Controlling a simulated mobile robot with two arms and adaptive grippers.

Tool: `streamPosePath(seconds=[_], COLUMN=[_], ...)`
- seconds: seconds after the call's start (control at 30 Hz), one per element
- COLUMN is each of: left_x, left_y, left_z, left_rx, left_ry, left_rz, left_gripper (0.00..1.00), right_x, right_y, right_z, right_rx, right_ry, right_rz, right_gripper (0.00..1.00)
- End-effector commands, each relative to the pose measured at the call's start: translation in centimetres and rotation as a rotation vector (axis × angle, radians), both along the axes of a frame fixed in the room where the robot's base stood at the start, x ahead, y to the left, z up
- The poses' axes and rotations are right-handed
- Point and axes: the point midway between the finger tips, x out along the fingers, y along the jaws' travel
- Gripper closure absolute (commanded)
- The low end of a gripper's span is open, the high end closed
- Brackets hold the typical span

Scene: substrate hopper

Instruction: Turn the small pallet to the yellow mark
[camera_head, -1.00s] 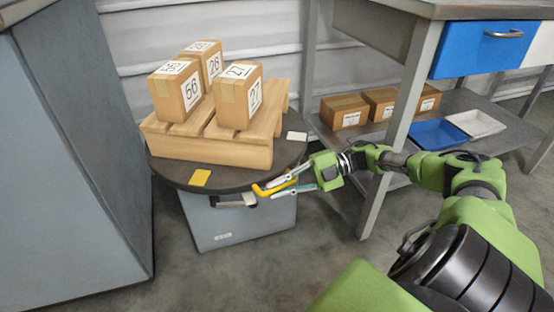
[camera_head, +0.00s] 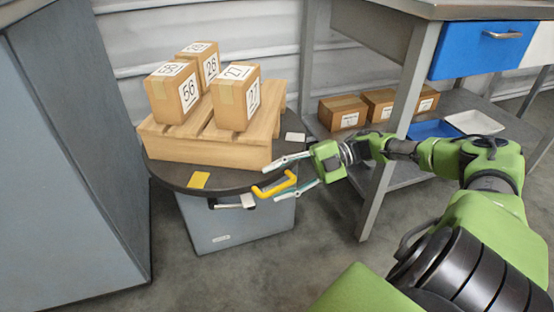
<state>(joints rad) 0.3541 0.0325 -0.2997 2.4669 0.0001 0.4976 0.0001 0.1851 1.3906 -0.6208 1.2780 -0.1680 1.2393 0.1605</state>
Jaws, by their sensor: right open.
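The small wooden pallet (camera_head: 207,150) lies on a dark round turntable (camera_head: 240,180) and carries labelled cardboard boxes (camera_head: 237,97). The yellow mark (camera_head: 199,180) is on the turntable top near its front edge, in front of the pallet's near side. A yellow handle (camera_head: 287,181) sticks out at the turntable's front right rim. My right gripper (camera_head: 270,183) is open, with its two fingers spread above and below the handle. Whether a finger touches the handle, I cannot tell. My left gripper is out of view.
A white mark (camera_head: 295,137) lies on the turntable's right side. A grey cabinet (camera_head: 75,150) is close on the left. A workbench leg (camera_head: 385,160) stands close to my right arm.

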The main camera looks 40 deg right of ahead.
Motion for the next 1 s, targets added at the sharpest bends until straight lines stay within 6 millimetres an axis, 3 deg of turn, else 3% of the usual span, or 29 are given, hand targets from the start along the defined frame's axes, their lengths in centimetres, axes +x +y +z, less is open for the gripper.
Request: streamPosePath(seconds=[0.03, 0.2, 0.67, 0.77, 0.83, 1.0], left_x=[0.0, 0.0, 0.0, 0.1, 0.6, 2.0], left_y=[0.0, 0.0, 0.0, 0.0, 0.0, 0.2], left_z=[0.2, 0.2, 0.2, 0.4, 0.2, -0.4], left_rx=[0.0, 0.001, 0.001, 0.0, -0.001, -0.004], left_ry=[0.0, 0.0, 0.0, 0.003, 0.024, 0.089], left_rz=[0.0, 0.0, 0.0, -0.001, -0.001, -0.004], left_gripper=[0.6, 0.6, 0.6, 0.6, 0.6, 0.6], right_x=[0.8, 0.7, 0.7, 0.4, -0.1, -2.4], right_y=[-0.1, -0.1, 0.2, 2.2, 5.2, 15.6], right_z=[3.2, 5.3, 5.8, 5.6, 5.4, 7.0], right_rx=[0.018, 0.017, 0.022, 0.066, 0.133, 0.384], right_ry=[-0.038, -0.033, -0.028, -0.026, -0.026, -0.042], right_rz=[-0.004, -0.005, -0.003, 0.019, 0.051, 0.142], right_gripper=[0.72, 0.72, 0.72, 0.72, 0.72, 0.72])
